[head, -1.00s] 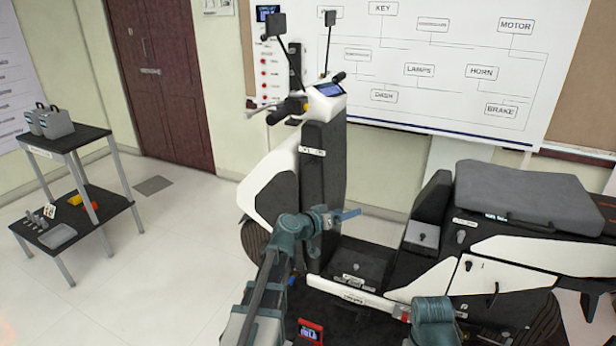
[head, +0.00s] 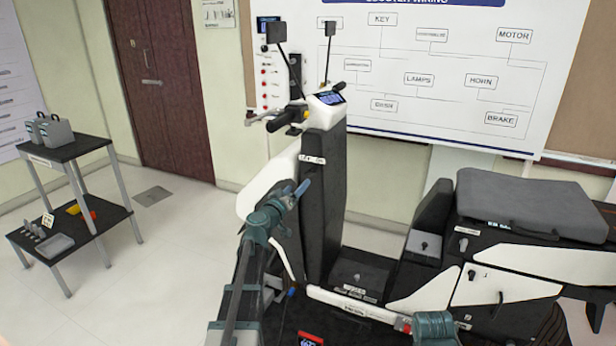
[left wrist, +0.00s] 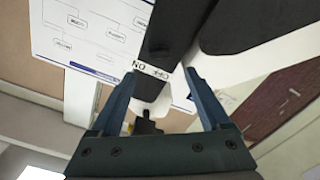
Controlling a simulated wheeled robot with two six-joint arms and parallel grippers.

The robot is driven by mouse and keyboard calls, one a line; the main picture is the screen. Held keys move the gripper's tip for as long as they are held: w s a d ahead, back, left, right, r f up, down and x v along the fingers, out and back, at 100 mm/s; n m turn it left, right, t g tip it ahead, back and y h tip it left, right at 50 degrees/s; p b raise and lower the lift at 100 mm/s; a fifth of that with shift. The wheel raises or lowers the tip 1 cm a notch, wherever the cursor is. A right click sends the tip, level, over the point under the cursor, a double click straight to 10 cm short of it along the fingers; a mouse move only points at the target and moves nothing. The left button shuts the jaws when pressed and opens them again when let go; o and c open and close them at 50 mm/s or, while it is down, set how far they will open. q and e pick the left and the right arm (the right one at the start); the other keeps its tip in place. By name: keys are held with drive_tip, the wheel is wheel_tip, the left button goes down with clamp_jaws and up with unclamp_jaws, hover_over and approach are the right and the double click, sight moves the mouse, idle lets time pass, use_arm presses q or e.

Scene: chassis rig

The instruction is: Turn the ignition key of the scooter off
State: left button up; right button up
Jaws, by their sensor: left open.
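The scooter's tall dark front column (head: 325,205) stands in the middle of the head view, with white side panels. A small white label (head: 312,160) is high on the column. In the left wrist view this label (left wrist: 152,70), with "ON" readable, appears upside down between the fingertips. I cannot make out the ignition key itself. My left gripper (head: 303,187) is in front of the column, a little below the label. Its blue fingers (left wrist: 162,74) are open, with nothing held. My right gripper is not in view; only part of my right arm shows at the bottom.
The handlebar (head: 292,115) and dash (head: 328,98) are above the column. A two-tier stand (head: 75,150) is at left. A wiring board (head: 440,75) hangs behind.

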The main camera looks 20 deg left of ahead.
sight(309, 174)
use_arm(q)
drive_tip(key=w, duration=1)
drive_tip(key=shift+s, duration=0.1)
drive_tip(key=shift+c, duration=0.2)
clamp_jaws()
drive_tip(key=n, duration=0.5)
drive_tip(key=shift+n, duration=0.4)
drive_tip(key=n, duration=0.5)
drive_tip(key=shift+n, duration=0.7)
